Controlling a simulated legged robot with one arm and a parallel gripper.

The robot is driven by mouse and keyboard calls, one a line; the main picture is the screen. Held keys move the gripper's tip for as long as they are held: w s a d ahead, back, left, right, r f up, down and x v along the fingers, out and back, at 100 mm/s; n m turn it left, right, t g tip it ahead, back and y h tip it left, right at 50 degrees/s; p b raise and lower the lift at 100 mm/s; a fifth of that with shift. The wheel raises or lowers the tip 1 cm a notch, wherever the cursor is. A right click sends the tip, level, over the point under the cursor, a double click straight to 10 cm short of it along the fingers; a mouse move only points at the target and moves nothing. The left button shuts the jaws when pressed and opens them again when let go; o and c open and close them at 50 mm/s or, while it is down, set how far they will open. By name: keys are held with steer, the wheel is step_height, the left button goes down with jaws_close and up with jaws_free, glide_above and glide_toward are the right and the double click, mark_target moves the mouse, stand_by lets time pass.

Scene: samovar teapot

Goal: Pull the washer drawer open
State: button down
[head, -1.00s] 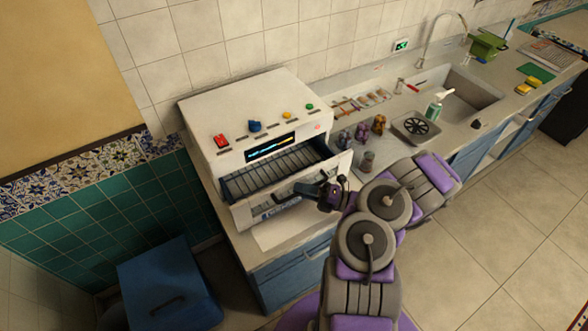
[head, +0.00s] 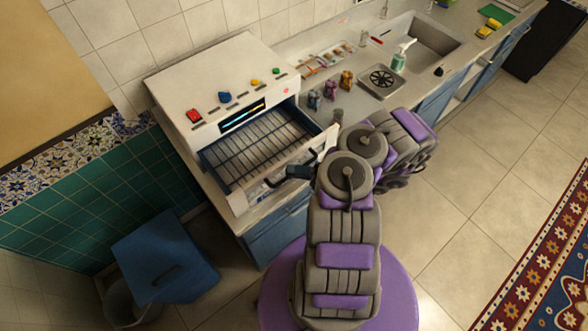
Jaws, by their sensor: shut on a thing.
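The washer (head: 207,85) is a white box on the counter with coloured buttons and a lit display on its front. Its drawer (head: 240,200) is out from the body, and a blue wire rack (head: 258,145) shows inside it. My gripper (head: 292,178) is at the drawer's front, shut on its dark handle. The fingertips are small and partly hidden by my arm.
Small figures (head: 330,90), a drain tray (head: 383,82), a soap bottle (head: 400,57) and a sink (head: 425,38) are on the counter to the right. Open tiled floor lies at the right.

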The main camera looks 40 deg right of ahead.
steer(key=c, duration=1.4)
jaws_free()
steer(key=shift+f, duration=0.2)
steer(key=shift+c, duration=0.2)
steer(key=shift+w+d, duration=0.1)
steer(key=shift+r, duration=0.1)
steer(key=shift+b+v, duration=0.5)
steer(key=shift+v, duration=8.25)
steer(key=shift+d, duration=0.1)
steer(key=shift+r, duration=0.1)
